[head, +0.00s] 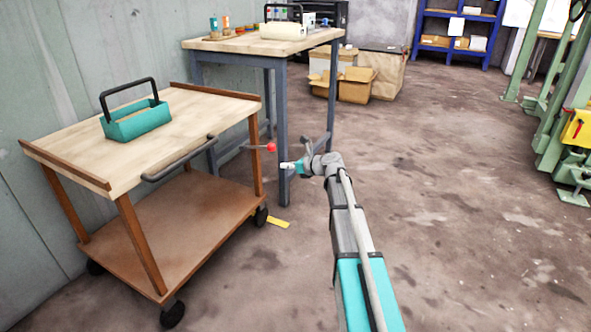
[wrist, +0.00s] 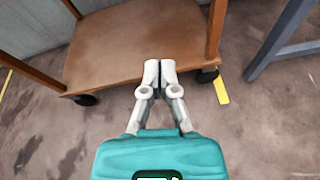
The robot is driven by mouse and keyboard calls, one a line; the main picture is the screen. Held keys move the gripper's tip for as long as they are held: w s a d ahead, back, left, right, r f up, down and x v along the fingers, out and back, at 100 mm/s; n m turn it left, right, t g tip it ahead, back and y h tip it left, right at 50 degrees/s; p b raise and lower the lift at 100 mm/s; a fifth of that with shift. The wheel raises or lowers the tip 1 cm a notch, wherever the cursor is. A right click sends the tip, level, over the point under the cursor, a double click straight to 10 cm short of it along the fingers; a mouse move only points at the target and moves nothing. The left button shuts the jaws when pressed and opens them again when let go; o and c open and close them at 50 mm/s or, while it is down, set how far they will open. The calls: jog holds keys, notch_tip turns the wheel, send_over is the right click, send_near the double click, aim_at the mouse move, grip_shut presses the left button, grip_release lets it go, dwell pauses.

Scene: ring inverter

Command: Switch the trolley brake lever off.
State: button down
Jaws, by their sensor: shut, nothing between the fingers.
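The trolley (head: 190,95) stands at the left in the head view, with a wooden top, a lower shelf and black wheels. Its brake lever (head: 258,147) is a thin rod with a red knob, sticking out to the right near the right front leg. My gripper (head: 284,165) is just right of and slightly below the red knob in the picture, apart from it. In the wrist view, my gripper (wrist: 159,72) is shut and empty, its fingertips over the lower shelf (wrist: 135,45). The lever does not show in the wrist view.
A teal tool caddy (head: 136,121) stands on the trolley top. A black handle bar (head: 178,160) runs along the trolley's front edge. A workbench (head: 262,46) stands behind, its blue-grey leg (head: 283,135) close beyond my gripper. The floor to the right is open.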

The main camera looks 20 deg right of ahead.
jog(key=shift+w+a+r+p, duration=0.5)
jog(key=shift+w+r+p, duration=0.25)
jog(key=shift+w+p, duration=0.05)
jog(key=shift+w+a+r+p, duration=0.5)
jog(key=shift+w+r+p, duration=0.2)
jog(key=shift+w+p, duration=0.1)
jog(key=shift+d+r, duration=0.1)
jog(key=shift+d, duration=0.1)
